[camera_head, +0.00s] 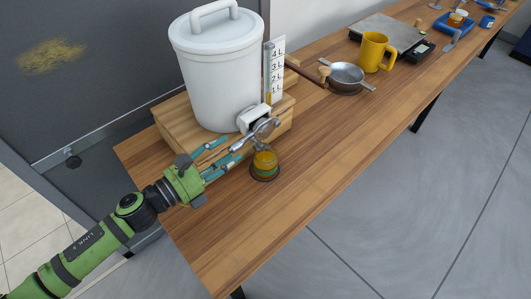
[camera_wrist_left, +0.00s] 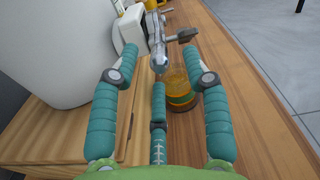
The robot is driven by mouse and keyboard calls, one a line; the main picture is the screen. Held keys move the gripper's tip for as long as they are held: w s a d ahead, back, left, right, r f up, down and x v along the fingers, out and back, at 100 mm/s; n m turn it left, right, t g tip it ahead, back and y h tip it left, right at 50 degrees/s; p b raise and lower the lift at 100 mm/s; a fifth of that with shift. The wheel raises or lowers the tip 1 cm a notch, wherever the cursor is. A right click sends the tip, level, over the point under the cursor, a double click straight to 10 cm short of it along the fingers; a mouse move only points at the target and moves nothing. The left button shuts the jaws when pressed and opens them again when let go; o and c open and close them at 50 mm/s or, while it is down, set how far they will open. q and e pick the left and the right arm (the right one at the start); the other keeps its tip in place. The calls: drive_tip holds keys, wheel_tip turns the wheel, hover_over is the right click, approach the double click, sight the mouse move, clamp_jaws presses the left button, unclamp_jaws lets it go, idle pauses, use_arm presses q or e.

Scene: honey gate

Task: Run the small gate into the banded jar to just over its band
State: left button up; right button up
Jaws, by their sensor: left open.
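The small gate (camera_head: 262,129) is a grey metal valve low on the front of the white bucket (camera_head: 215,80); it also shows in the wrist view (camera_wrist_left: 157,45). The jar (camera_head: 265,162) stands beneath it on a dark round base, with amber honey inside. In the wrist view the jar (camera_wrist_left: 181,93) is partly behind my right-hand finger. In the wrist view the gripper (camera_wrist_left: 157,70) holds nothing.
The bucket stands on a wooden riser (camera_head: 178,118) with a litre gauge (camera_head: 274,72) showing amber low down. A metal strainer (camera_head: 346,75), yellow mug (camera_head: 374,52) and blue tray (camera_head: 459,24) lie farther along the table. The table (camera_head: 310,155) right of the jar is clear.

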use_arm(q)
drive_tip(key=b+v, duration=0.1)
drive_tip(key=v, duration=0.3)
drive_tip(key=shift+s+a, duration=0.1)
idle(0.7)
